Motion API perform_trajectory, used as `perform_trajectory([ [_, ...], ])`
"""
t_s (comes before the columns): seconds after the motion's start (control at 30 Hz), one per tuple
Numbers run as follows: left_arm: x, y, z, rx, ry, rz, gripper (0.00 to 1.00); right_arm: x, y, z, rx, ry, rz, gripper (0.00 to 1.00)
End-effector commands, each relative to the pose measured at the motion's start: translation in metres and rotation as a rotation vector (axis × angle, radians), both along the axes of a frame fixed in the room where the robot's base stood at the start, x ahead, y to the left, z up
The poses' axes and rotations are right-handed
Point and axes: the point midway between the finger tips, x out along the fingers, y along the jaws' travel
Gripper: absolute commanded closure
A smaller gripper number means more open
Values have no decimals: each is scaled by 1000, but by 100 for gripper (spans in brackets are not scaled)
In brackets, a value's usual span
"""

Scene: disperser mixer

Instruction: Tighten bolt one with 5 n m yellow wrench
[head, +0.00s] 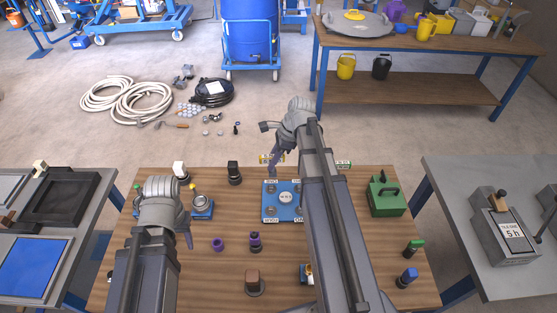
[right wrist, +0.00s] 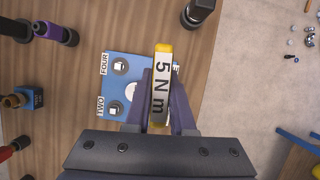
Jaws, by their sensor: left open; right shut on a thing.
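A blue plate (head: 270,212) with several bolts and word labels lies on the wooden table; it also shows in the right wrist view (right wrist: 113,88). There its labels FOUR and TWO are readable, and another label ending in E is partly covered. I cannot tell which bolt is one. My right gripper (head: 276,168) is shut on the yellow wrench (right wrist: 162,48), whose white side reads 5 Nm. It holds the wrench over the plate's far side, and the wrench's lower end is hidden. My left gripper (head: 188,238) is open and empty at the table's left side.
A black-and-grey fitting (head: 234,173) stands left of the plate, and a green box (head: 386,196) to its right. Purple parts (head: 255,241) and a brown-topped piece (head: 253,282) stand nearer. A side table (head: 40,205) is at left, a timer device (head: 502,228) at right.

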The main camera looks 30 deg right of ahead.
Motion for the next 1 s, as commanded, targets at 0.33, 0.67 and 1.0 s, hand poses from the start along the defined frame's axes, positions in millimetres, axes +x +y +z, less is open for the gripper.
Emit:
perform_trajectory([
  [0.33,0,0,0,0,0,0,50,2,4,0,1,0,-90,100],
  [0.67,0,0,-2,0,0,0,50,2,4,-2,6,-2,-89,100],
  [1.0,0,0,-24,0,0,0,50,2,4,-24,6,-1,-88,100],
])
